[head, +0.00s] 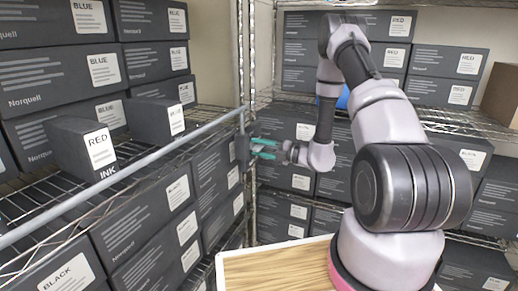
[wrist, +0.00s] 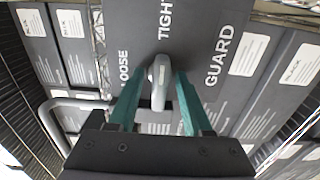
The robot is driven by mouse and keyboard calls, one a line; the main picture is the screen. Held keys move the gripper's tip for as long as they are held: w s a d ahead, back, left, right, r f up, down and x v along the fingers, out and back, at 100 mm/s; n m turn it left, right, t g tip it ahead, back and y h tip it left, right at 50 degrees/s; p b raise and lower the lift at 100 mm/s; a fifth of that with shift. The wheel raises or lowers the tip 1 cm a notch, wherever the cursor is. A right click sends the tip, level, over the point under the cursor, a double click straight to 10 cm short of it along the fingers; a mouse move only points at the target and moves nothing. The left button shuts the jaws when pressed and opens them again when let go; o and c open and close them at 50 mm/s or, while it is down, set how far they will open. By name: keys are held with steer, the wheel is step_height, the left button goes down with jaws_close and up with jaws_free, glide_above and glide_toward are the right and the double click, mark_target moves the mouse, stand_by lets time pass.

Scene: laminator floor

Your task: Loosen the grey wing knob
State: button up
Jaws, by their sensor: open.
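The grey wing knob (wrist: 158,82) shows in the wrist view on a dark plate (wrist: 200,42) marked LOOSE, TIGHT and GUARD. Its wing points down the picture, towards my gripper. My gripper (wrist: 161,94) is open, with one teal finger on each side of the wing. Slim gaps seem to show between the fingers and the wing; contact is unclear. In the head view my gripper (head: 264,148) reaches left to the dark guard block (head: 242,150) at the rail's end. The knob cannot be made out there.
A grey rail (head: 170,148) runs from the guard block to the lower left, in front of a wire shelf. Dark ink boxes (head: 150,222) fill the racks on the left and behind. A wood-topped surface (head: 275,270) lies below my arm.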

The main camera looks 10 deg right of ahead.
jaws_close()
steer(key=shift+n, duration=0.3)
steer(key=n, duration=0.3)
steer(key=shift+n, duration=0.4)
steer(key=n, duration=0.4)
steer(key=shift+n, duration=0.3)
steer(key=n, duration=0.8)
steer(key=shift+n, duration=0.6)
